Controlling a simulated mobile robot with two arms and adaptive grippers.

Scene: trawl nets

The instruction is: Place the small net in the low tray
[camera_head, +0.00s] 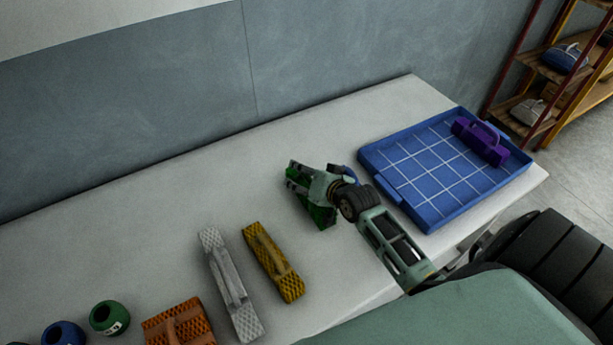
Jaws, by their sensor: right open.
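The low tray (407,214) is blue with a white grid and lies at the right end of the table. A purple net bundle with a handle (481,143) sits in its far right part. My right gripper (296,178) is open, over a dark green net bundle (322,214) left of the tray. The gripper partly hides the green bundle; I cannot tell if they touch. A yellow bundle (273,262), a longer light grey one (231,285) and an orange one (181,327) lie further left. I cannot tell for sure which is the small net. My left gripper is not in view.
A wall runs behind the white table (330,130). A shelf rack (548,84) stands beyond its right end. Most of the tray's grid is bare.

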